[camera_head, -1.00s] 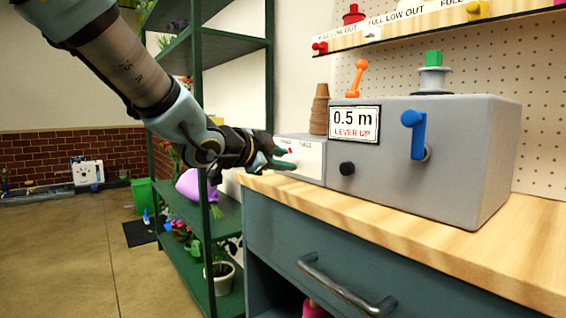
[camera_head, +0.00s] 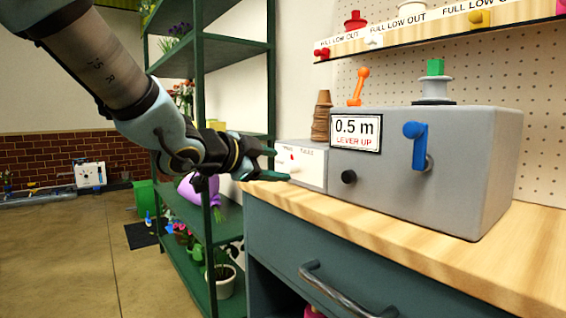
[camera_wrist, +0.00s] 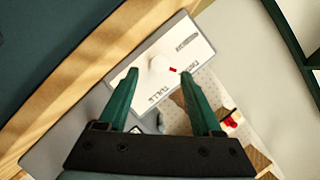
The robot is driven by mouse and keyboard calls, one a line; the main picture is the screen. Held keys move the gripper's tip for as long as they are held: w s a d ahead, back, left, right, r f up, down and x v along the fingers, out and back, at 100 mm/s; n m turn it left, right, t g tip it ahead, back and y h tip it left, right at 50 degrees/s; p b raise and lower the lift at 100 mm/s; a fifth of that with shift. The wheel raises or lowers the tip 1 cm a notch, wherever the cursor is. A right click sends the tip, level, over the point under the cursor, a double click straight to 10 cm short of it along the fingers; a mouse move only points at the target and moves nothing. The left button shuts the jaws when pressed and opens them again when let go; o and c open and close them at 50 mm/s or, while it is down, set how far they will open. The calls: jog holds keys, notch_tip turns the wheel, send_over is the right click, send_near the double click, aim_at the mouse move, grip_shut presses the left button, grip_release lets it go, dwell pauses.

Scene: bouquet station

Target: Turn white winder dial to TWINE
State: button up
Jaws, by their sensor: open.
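The white winder dial (camera_wrist: 161,68) is a pale round knob on a white panel in the wrist view, with a small red mark beside it. Several labels surround it; one reads TULLE, the others are too blurred to read surely. My gripper (camera_head: 278,165) is open in front of the panel. In the wrist view its green fingers (camera_wrist: 158,75) lie either side of the dial; contact cannot be told.
A green shelf rack (camera_head: 235,45) is close to my arm.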

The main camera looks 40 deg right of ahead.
jog(key=p+v, duration=0.1)
jog(key=v, duration=0.5)
jog(key=shift+a+p, duration=0.3)
jog(key=shift+a, duration=0.1)
jog(key=shift+s, duration=0.1)
jog(key=w+a+f+n+t+y, duration=0.25)
jog(key=w+a+f+n, duration=0.2)
jog(key=a, duration=0.25)
jog(key=w+a+f+n+t+y, duration=0.1)
jog(key=w+a+f+n+y, duration=0.3)
jog(key=w+a, duration=0.25)
jog(key=w+a+f+n+t+y, duration=0.1)
jog(key=w+a+f+n+y, duration=0.2)
jog(key=w+a+f+n, duration=0.35)
jog(key=s+a+f+n+g+y, duration=0.25)
jog(key=s+a+f+n, duration=0.2)
jog(key=a, duration=0.45)
jog(key=s+a+f+n+g+y, duration=0.25)
jog(key=s+a+f+n, duration=0.2)
jog(key=a, duration=0.45)
notch_tip(320, 180, up, 20)
jog(key=s+g+p, duration=0.1)
jog(key=p, duration=1.8)
jog(key=shift+s+a+f, duration=0.2)
jog(key=shift+s+a, duration=0.05)
jog(key=shift+a, duration=0.05)
